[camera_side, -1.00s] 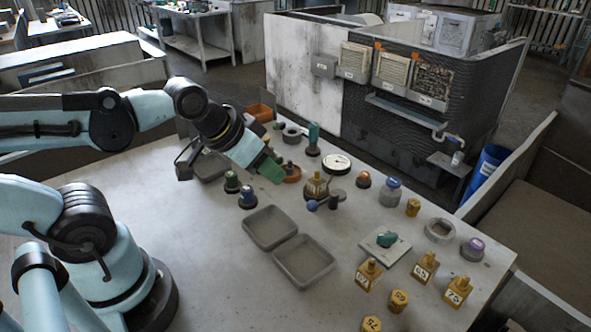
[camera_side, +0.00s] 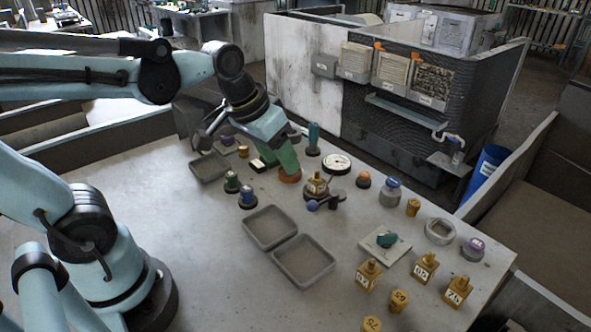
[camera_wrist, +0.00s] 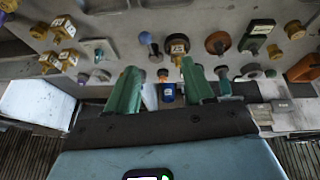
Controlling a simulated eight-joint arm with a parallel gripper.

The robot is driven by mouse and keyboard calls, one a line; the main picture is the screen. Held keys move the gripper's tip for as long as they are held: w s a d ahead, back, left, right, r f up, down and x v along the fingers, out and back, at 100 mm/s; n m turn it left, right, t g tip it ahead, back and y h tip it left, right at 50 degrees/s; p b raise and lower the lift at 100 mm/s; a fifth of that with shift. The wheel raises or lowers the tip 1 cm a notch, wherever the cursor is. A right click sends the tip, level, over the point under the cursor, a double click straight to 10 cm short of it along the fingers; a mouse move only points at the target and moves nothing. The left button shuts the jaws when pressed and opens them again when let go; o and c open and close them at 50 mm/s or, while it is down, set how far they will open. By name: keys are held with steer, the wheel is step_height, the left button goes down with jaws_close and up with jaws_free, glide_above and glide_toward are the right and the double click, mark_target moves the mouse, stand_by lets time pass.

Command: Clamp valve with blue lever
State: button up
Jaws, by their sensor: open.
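A small part with a round blue knob (camera_side: 312,205) and a short dark post stands near the middle of the table, and looks most like the valve with the blue lever. It also shows in the wrist view as a blue knob (camera_wrist: 147,39), up and left of the fingertips. My gripper (camera_side: 289,168) points down with green fingers, behind and left of it, apart from it. In the wrist view the fingers (camera_wrist: 162,68) are spread with nothing held between them. The valve's body is too small to make out.
A yellow-topped labelled part (camera_side: 317,185) stands close beside the blue knob. An orange-brown dish (camera_side: 290,177) lies under my fingers. Blue-topped parts (camera_side: 247,197) (camera_side: 390,192) stand to either side. Grey trays (camera_side: 270,245) lie in front. The near left table is clear.

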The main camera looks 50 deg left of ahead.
mark_target(326, 201)
steer(key=shift+w+d+n+g+h, duration=0.6)
steer(key=shift+w+g+h, duration=0.2)
steer(key=shift+w+g, duration=1.6)
steer(key=shift+t, duration=0.3)
steer(key=shift+w+d+f, duration=0.15)
steer(key=shift+d+f, duration=0.2)
steer(key=shift+f, duration=1.6)
steer(key=shift+w+d+f, duration=0.15)
steer(key=shift+d+f, duration=0.2)
steer(key=shift+f, duration=1.55)
steer(key=shift+w+d+f, duration=0.15)
steer(key=shift+d+f, duration=0.2)
steer(key=shift+f, duration=1.6)
jaws_close()
